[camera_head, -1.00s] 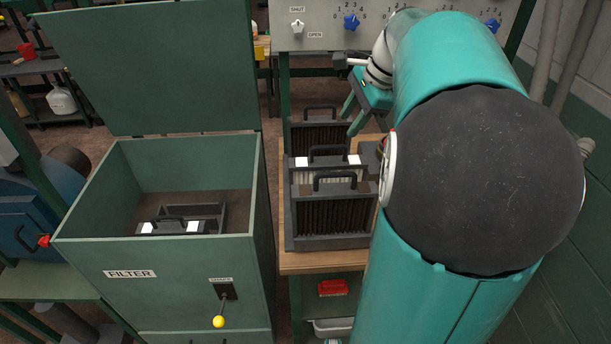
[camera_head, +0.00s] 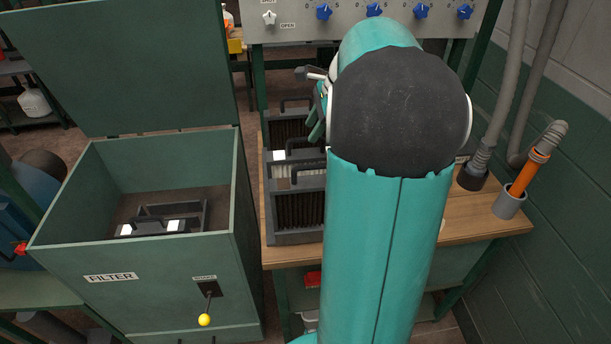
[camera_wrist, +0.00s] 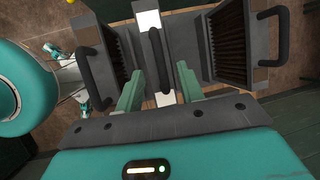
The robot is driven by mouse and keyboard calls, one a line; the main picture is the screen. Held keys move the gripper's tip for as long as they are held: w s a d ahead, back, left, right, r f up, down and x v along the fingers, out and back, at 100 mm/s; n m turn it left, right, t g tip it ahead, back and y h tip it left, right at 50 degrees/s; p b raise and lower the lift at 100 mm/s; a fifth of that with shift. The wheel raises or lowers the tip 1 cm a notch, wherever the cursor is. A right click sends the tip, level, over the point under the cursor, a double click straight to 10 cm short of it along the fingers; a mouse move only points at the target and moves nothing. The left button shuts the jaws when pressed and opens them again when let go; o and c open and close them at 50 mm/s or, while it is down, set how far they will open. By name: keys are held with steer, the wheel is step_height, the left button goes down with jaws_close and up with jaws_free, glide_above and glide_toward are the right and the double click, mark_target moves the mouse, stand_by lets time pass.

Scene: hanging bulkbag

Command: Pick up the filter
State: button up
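Three filters with black handles stand in a row on the wooden bench. The middle filter (camera_head: 291,172) has pale pleats and a white tab; dark filters stand in front (camera_head: 297,212) and behind (camera_head: 288,128). Another filter with two white tabs (camera_head: 172,226) sits inside the green box marked FILTER (camera_head: 190,250). My gripper (camera_wrist: 160,72) is open and empty. In the wrist view its teal fingers point at the white-tabbed middle filter (camera_wrist: 149,19), one each side of its handle (camera_wrist: 157,55), which lies beyond the tips. My arm hides the filters' right ends in the head view.
The box's lid (camera_head: 120,65) stands open. A lever with a yellow knob (camera_head: 204,320) is on its front. A panel with blue knobs (camera_head: 374,10) is behind the bench (camera_head: 470,222). An orange-handled tool (camera_head: 527,172) stands in a grey holder at right.

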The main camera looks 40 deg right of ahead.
mark_target(306, 140)
steer(key=shift+x, duration=2.75)
jaws_close()
steer(key=shift+r, duration=0.1)
